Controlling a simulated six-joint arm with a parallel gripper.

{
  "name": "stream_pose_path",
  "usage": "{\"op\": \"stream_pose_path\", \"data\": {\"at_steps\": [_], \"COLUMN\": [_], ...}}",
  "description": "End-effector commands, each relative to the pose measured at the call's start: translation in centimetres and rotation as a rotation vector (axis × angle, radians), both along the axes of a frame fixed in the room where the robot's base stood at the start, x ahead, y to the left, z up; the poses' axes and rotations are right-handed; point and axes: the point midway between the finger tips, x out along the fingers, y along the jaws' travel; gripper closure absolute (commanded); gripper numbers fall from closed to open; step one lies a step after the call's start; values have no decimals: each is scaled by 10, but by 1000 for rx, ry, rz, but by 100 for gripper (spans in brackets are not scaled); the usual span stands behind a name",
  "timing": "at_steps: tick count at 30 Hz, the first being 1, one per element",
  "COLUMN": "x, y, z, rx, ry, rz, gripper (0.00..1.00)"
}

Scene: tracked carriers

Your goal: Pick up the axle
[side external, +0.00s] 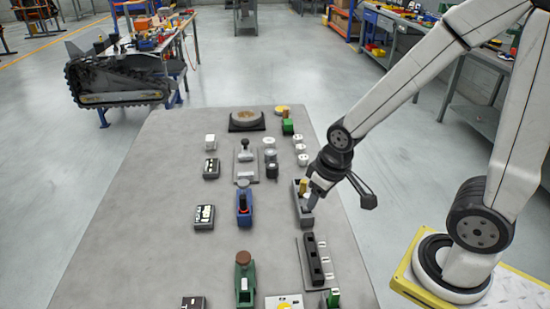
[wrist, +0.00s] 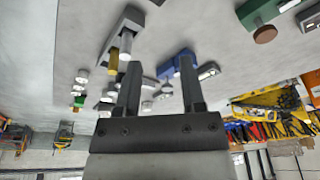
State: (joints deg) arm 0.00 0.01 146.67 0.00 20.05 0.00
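No part is clearly identifiable as the axle. A grey rectangular holder (side external: 297,190) stands on the right side of the table, with a brass-yellow cylinder (side external: 303,187) upright at it. In the wrist view, the holder (wrist: 120,22) shows at upper left with the yellow cylinder (wrist: 113,62) and a pale grey cylinder (wrist: 125,42). My gripper (wrist: 160,64) is open, its two fingers apart with nothing held between them. In the side view, my gripper (side external: 308,203) is close by the holder and partly hides it; I cannot tell whether they touch.
A long dark slotted block (side external: 314,260) lies nearer the front right. A blue fixture (side external: 243,207) and a green fixture (side external: 245,280) stand mid-table. Small white cylinders (side external: 300,149) and a round dark stand (side external: 247,122) are farther back. The table's left part (side external: 130,220) is clear.

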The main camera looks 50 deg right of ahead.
Motion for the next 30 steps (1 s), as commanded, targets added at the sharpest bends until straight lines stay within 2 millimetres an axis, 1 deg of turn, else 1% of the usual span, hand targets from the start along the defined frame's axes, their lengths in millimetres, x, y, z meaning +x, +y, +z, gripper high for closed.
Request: {"op": "stream_pose_path", "data": {"at_steps": [11,17,23,30], "x": [1,10,33,72], "y": [0,2,6,13], "z": [0,1,2,2], "rx": [1,17,59,116], "ry": [0,9,36,77], "rz": [-4,-70,-253,-565], "gripper": [30,30,30,30]}}
